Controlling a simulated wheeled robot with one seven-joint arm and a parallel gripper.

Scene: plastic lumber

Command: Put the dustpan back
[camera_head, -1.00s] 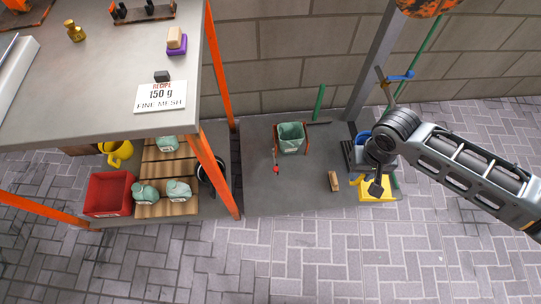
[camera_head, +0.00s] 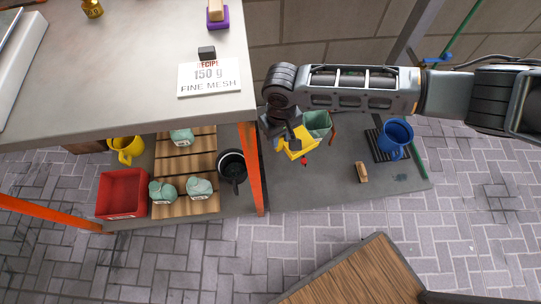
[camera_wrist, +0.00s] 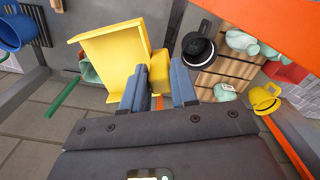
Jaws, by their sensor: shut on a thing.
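The yellow dustpan (camera_head: 298,142) hangs from my gripper (camera_head: 284,125), just right of the orange table leg in the head view. In the wrist view the dustpan (camera_wrist: 113,57) fills the upper middle, and its short handle (camera_wrist: 160,72) lies between the two blue-grey fingers of my gripper (camera_wrist: 159,88). My gripper is shut on this handle. My arm hides part of the mat behind.
A workbench (camera_head: 130,110) with orange legs (camera_head: 252,170) stands left. Its lower shelf holds a red crate (camera_head: 122,194), a wooden pallet with green bags, a black pan (camera_head: 232,165) and a yellow can (camera_head: 126,148).

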